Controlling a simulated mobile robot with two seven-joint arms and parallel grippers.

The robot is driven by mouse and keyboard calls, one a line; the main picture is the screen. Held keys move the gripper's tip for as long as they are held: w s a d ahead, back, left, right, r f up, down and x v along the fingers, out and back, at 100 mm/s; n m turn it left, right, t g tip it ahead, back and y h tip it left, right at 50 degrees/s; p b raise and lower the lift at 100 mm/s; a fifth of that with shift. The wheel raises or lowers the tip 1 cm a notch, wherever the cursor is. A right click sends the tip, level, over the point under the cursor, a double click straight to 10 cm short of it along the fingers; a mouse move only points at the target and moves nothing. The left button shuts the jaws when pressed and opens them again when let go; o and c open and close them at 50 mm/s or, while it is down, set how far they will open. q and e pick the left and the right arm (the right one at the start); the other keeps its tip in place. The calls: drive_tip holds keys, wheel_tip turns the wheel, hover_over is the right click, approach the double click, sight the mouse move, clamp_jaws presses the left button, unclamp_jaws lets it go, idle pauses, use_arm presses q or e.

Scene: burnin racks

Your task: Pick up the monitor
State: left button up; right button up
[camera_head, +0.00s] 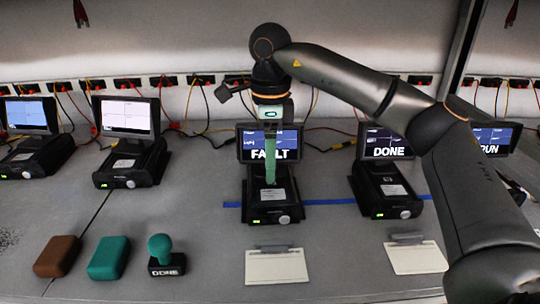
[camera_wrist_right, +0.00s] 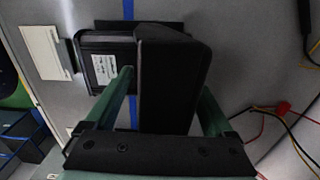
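A black monitor (camera_head: 246,147) on a sloped base stands at the middle of the bench, its screen reading "FAULT". My right gripper (camera_head: 270,181) points down over it, and its green finger hides part of the screen. In the right wrist view, the monitor's dark screen housing (camera_wrist_right: 172,88) lies between the two green fingers of my right gripper (camera_wrist_right: 166,82). The fingers are apart, one on each side; contact with the housing cannot be told. Another monitor (camera_head: 388,143) reads "DONE" and one at the right (camera_head: 490,148) reads "RUN". My left gripper is out of view.
Two lit monitors (camera_head: 127,116) (camera_head: 29,114) stand at the left. A brown block (camera_head: 57,256), a teal block (camera_head: 109,258) and a "DONE" stamp (camera_head: 161,254) lie at the front. Cards (camera_head: 276,267) (camera_head: 416,258) lie before the monitors. Cables run along the back wall.

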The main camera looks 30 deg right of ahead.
clamp_jaws()
idle(0.5)
drive_tip(key=shift+r, duration=0.1)
